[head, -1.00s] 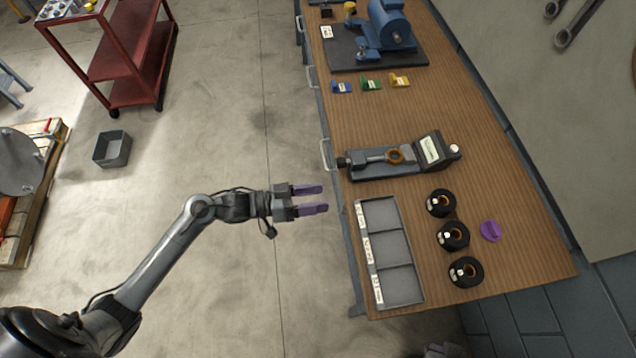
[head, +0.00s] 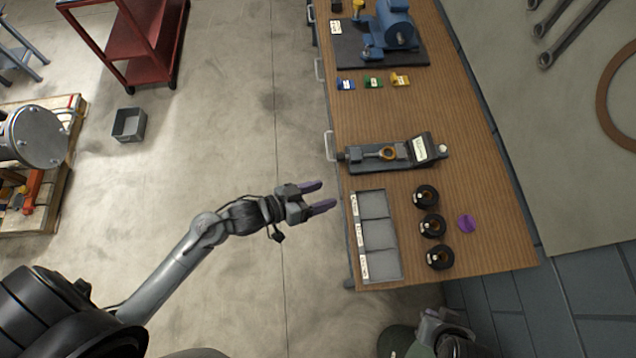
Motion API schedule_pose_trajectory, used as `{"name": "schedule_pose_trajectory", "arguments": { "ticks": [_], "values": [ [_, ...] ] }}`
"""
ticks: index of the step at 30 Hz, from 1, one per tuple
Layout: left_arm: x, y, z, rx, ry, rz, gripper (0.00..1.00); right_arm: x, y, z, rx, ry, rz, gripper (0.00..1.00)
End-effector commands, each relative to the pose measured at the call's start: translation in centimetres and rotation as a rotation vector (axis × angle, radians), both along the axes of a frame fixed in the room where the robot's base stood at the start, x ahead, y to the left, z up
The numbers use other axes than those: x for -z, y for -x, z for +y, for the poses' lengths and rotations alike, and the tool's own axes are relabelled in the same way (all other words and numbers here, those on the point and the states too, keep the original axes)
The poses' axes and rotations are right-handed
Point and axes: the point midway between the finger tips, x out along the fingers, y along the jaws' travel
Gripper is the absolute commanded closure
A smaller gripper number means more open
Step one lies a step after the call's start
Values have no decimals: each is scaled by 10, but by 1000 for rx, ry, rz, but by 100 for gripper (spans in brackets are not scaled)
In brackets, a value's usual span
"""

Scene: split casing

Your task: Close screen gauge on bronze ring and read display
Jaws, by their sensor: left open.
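The screen gauge (head: 421,150) is a dark bench device with a small tilted display, lying across the middle of the wooden workbench. The bronze ring (head: 388,153) sits in the middle of the gauge; whether the jaws touch it is too small to tell. The display's reading is not legible. My left gripper (head: 318,195), with purple fingers, is open and empty, left of the bench edge and below the gauge in the picture. Part of my right arm (head: 447,335) shows at the bottom edge; its fingertips cannot be made out.
A grey three-compartment tray (head: 380,235) lies near the bench's left edge. Small blue, green and yellow pieces (head: 373,82) and a blue machine (head: 394,28) are farther back.

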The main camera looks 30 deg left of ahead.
Motion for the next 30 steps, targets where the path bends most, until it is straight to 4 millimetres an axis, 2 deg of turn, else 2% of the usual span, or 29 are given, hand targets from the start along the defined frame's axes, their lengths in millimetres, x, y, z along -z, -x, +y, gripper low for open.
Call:
{"name": "schedule_pose_trajectory", "arguments": {
  "ticks": [1,7,30],
  "values": [
    [-7,2,0,-10,-9,7,37,-8,0,0,0,0,0,100],
    [-13,5,0,-31,-31,24,37,-15,0,0,0,0,0,100],
    [-13,6,1,-36,-37,28,37,-15,0,-2,-5,8,0,100]
  ]
}}
